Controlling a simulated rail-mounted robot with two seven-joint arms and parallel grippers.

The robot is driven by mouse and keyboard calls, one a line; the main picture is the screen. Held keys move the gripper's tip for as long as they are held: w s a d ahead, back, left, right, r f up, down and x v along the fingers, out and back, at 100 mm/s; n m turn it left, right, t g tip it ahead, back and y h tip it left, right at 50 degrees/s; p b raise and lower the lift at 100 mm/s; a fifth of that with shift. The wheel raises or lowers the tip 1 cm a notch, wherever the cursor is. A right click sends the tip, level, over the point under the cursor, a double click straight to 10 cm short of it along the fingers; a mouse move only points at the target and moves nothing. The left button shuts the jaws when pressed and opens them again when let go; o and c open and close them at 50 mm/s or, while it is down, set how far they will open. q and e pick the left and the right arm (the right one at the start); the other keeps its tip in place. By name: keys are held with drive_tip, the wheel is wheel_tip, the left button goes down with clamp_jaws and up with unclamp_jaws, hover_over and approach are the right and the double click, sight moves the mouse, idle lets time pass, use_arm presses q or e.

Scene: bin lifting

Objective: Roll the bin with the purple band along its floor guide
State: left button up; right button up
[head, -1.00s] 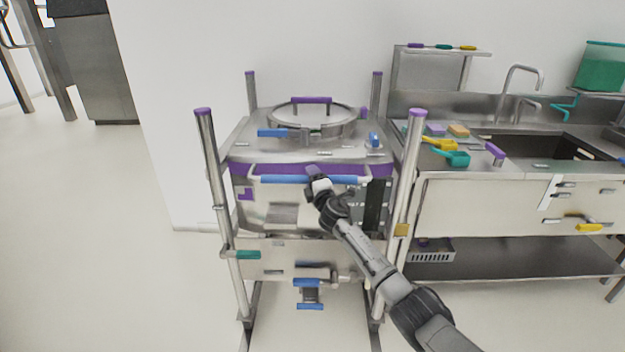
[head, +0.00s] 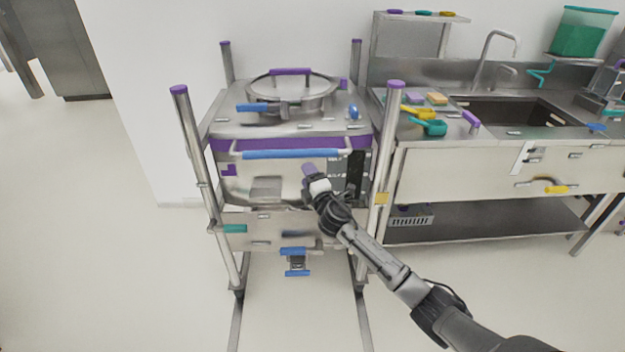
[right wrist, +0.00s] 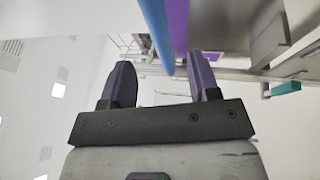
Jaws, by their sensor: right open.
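The steel bin with the purple band (head: 222,143) stands in a frame of upright posts against the wall, its round lid on top. A blue bar handle (head: 290,154) runs across its front, just below the band. My right gripper (head: 309,170) is in front of the bin, a little below the bar. In the right wrist view the two purple fingers of the right gripper (right wrist: 160,85) are apart with nothing between them. The blue bar (right wrist: 157,32) and the purple band (right wrist: 179,22) lie beyond the fingertips, apart from them. My left gripper is not in view.
Floor guide rails (head: 363,318) run from the bin's frame toward me. A sink counter (head: 470,170) with coloured utensils stands close on the right. The floor at left is clear. A lower blue handle (head: 297,273) sits under the bin's front.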

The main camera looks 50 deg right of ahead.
drive_tip(key=v, duration=0.2)
drive_tip(key=shift+s+a, duration=0.15)
drive_tip(key=shift+s, duration=0.1)
idle(0.6)
